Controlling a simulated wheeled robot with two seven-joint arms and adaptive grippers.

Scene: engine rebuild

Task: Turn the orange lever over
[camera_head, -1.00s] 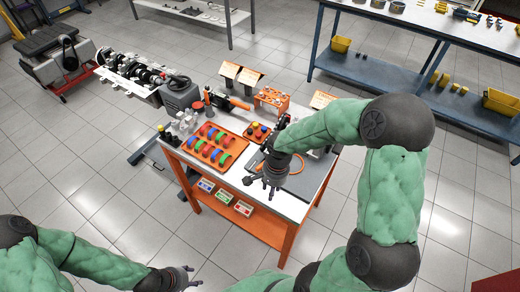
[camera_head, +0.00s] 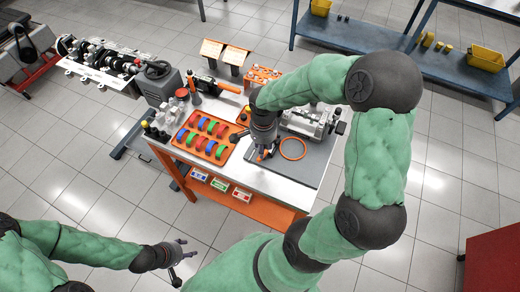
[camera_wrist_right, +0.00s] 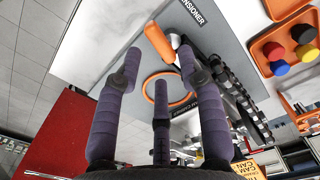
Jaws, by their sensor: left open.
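The orange lever (camera_wrist_right: 158,42) is a short rounded orange handle by the TENSIONER label on the grey board in the right wrist view. In the head view the right gripper (camera_head: 265,150) is over the left part of the grey board and largely covers the lever. In the right wrist view the right gripper's (camera_wrist_right: 160,95) purple-grey fingers are spread and empty, and the lever is beyond their tips; I cannot tell if any finger touches it. My left gripper (camera_head: 182,250) is open and empty, low in front of the table.
An orange ring (camera_head: 293,148) lies on the grey board (camera_head: 305,172) beside the right gripper. A metal engine part (camera_head: 310,122) stands behind it. An orange tray (camera_head: 225,155) with coloured half-rings is to the left. Open floor lies in front of the table.

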